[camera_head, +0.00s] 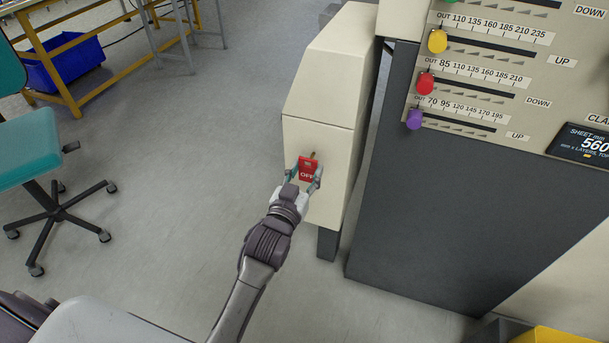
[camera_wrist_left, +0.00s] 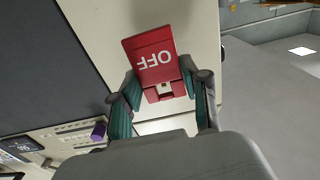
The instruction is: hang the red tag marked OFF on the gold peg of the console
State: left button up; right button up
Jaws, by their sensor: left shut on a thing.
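My left gripper (camera_head: 304,174) is shut on the red tag (camera_head: 307,175), marked OFF in white, in front of the cream console (camera_head: 304,138). A small gold-brown bit, seemingly the gold peg (camera_head: 313,154), shows at the tag's top edge. I cannot tell whether the peg passes through the tag's hole. In the left wrist view, the tag (camera_wrist_left: 140,46) appears with its lettering upside down between the fingers of the left gripper (camera_wrist_left: 161,84). A small opening shows in its narrow end, near my palm. My right gripper is not in view.
A dark grey machine panel (camera_head: 440,200) stands right of the console, below sliders with coloured knobs. A teal swivel chair (camera_head: 30,150) and a blue bin (camera_head: 65,60) are at the left. The grey floor between chair and console is clear.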

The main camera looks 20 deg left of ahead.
pick_arm(q)
jog(key=shift+w+b, duration=0.3)
jog(key=shift+w, duration=0.25)
jog(key=shift+w+f, duration=0.1)
jog(key=shift+w, duration=0.45)
jog(key=shift+w+f+p, duration=0.1)
jog(key=shift+p, duration=0.2)
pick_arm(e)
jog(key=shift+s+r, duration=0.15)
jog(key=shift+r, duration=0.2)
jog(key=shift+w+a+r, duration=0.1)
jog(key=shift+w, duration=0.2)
pick_arm(q)
jog(key=o, duration=1.2)
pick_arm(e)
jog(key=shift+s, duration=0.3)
